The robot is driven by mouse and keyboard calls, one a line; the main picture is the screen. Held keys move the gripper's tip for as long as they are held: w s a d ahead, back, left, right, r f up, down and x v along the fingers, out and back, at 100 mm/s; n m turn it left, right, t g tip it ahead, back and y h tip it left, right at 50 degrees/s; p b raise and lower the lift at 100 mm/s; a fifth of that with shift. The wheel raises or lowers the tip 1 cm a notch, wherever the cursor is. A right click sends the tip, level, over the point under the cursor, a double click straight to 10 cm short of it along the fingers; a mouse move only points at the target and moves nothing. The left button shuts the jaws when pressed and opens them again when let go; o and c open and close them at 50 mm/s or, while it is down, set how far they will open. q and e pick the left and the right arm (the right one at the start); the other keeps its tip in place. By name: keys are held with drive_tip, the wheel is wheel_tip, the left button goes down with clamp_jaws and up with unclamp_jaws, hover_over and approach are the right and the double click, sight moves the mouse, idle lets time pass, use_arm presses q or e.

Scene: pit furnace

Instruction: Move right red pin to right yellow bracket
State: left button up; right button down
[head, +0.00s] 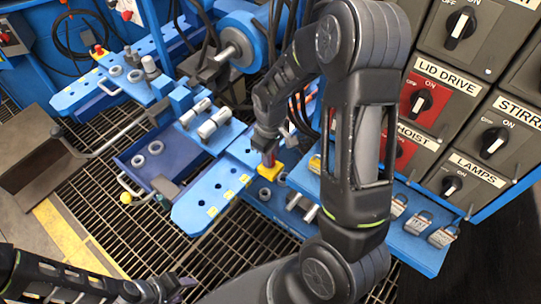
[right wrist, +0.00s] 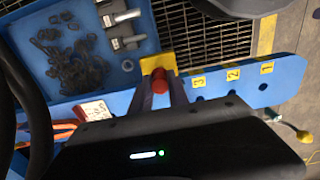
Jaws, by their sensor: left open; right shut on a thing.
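My right gripper (head: 268,148) points down at the middle of the head view, shut on a red pin (head: 268,159). The pin is directly over a yellow bracket (head: 271,171) on the blue plate; I cannot tell whether its tip is in the bracket. In the right wrist view the red pin (right wrist: 161,81) shows between the two fingers (right wrist: 163,98), overlapping the edge of the yellow bracket (right wrist: 154,64). Another red pin (head: 97,48) stands at a yellow bracket on the far left blue plate. My left gripper (head: 172,287) is open and empty at the bottom left.
The blue plate (head: 200,204) has holes and yellow number labels. A yellow block (head: 314,164) lies right of the bracket. A blue tray (right wrist: 95,20) of dark small parts is beside it. Control panels with switches (head: 460,27) rise at the right. Grating covers the floor.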

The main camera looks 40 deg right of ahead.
idle(0.3)
drive_tip(key=c, duration=1.2)
unclamp_jaws()
wheel_tip(320, 180, up, 8)
drive_tip(key=shift+f+p, duration=0.1)
drive_tip(key=shift+p, duration=0.4)
drive_tip(key=shift+a, duration=0.1)
